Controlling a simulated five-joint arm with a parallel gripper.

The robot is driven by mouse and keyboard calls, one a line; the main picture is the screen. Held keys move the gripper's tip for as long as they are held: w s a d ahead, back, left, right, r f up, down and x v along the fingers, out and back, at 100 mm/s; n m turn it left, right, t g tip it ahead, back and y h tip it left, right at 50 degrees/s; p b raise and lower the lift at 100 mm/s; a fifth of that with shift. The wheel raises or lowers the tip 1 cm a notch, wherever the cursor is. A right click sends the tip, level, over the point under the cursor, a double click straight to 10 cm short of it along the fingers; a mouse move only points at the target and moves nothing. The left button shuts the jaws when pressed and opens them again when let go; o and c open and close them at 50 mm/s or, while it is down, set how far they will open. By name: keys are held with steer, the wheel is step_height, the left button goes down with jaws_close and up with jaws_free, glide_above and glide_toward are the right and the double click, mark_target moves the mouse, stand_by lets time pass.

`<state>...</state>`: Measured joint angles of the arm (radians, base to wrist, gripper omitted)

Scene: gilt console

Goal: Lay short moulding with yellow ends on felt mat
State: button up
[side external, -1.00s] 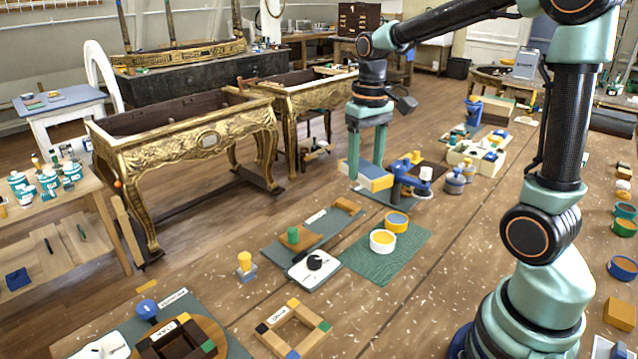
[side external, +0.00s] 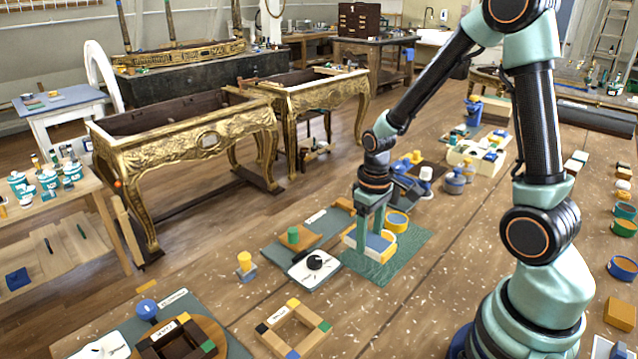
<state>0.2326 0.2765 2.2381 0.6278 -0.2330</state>
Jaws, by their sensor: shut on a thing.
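My gripper (side external: 371,238) points down over the green mat (side external: 373,270), its fingers closed on a short block. This block, seemingly the short moulding (side external: 378,243), shows blue on top, pale sides and some yellow. It is low over the mat's upper left part; I cannot tell whether it touches the mat. A white round pot with a yellow top is mostly hidden by the block and fingers.
Left of the mat, a grey-green mat (side external: 275,254) holds a green-topped piece (side external: 293,236) and a white card with a black knob (side external: 315,262). An open frame (side external: 292,327) with coloured corners lies in front.

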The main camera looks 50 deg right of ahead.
mark_target(366, 266)
steer(key=shift+f, duration=2.65)
steer(key=shift+f, duration=0.1)
steer(key=o, duration=1.1)
step_height(366, 266, up, 12)
steer(key=shift+r, duration=0.2)
steer(key=s+a+r+t, duration=0.3)
steer(key=a+r+t, duration=0.2)
steer(key=r, duration=0.7)
steer(key=shift+s+a+t, duration=0.3)
steer(key=shift+a, duration=1)
